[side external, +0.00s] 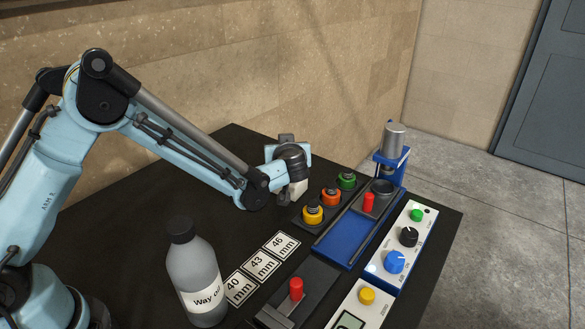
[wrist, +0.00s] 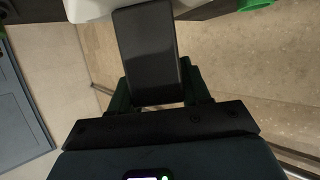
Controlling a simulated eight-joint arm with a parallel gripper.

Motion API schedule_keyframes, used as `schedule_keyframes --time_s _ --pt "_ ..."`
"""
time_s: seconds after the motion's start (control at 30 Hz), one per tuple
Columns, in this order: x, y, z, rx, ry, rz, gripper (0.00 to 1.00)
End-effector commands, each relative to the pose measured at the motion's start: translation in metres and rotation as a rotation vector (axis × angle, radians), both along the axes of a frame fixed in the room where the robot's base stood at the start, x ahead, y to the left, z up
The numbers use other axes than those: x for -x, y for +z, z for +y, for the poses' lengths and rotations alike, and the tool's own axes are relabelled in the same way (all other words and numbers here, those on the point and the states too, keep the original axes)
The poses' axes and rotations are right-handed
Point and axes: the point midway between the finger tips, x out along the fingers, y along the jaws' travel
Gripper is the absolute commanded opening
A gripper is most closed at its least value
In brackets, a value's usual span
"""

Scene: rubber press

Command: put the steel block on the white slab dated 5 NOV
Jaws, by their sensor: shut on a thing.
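My gripper (side external: 292,168) hangs near the back of the black table, left of the coloured round pieces. In the wrist view my gripper (wrist: 160,88) is shut on a dark grey block (wrist: 145,50), which looks like the steel block. A white piece (wrist: 90,8) shows at the top edge of the wrist view, close to the block's far end. A pale piece also shows just below my gripper in the side view (side external: 298,189). No date is readable on it, and I cannot tell whether the block touches it.
Yellow, orange and green round pieces (side external: 331,194) stand right of my gripper, beside a blue press (side external: 345,240). White control boxes (side external: 400,248) line the right. A grey bottle (side external: 194,270) stands in front. Labels 40, 43 and 46 mm (side external: 262,265) lie flat.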

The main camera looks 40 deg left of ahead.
Motion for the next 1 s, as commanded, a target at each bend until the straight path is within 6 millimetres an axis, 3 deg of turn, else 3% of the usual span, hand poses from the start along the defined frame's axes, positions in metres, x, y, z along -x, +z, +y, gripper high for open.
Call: schedule_keyframes --time_s 0.03,0.07,0.2,0.57,1.0 --pt "0.0 -0.001 0.0 -0.003 0.0 -0.001 0.0" --pt "0.0 -0.001 0.0 0.0 0.0 0.0 0.51" --pt "0.0 -0.001 0.0 0.0 0.0 0.0 0.72" --pt "0.0 0.003 0.0 0.0 0.0 0.0 0.72" --pt "0.052 0.033 -0.054 0.0 -0.005 0.0 0.72"
